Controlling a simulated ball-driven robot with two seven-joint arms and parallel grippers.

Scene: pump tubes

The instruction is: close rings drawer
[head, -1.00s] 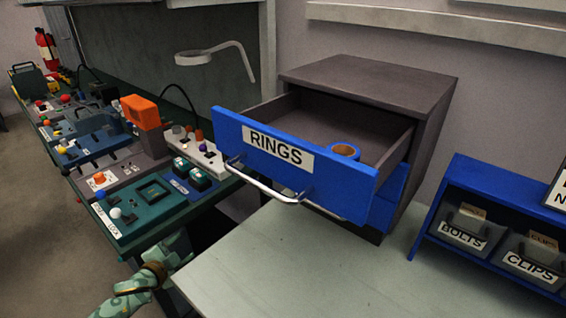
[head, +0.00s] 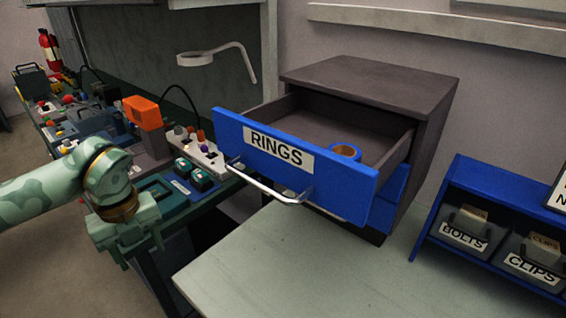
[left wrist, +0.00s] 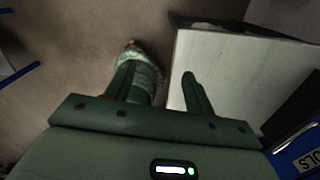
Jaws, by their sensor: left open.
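The blue-fronted RINGS drawer (head: 340,178) stands pulled out of the dark grey cabinet (head: 370,75) in the head view. A blue ring (head: 345,151) with an orange-brown inside lies in it. A silver bar handle (head: 265,186) runs across its front. My left gripper (head: 158,240) is to the left of the drawer, apart from it, near the green-grey table's left edge. In the left wrist view its two fingers (left wrist: 157,85) are spread with nothing between them. My right gripper is not in view.
The table top (head: 290,265) in front of the drawer is clear. A blue rack (head: 500,200) with BOLTS and CLIPS bins stands at the right. A bench with control boxes (head: 165,190) runs along the left, with a white ring-shaped lamp (head: 195,59) above it.

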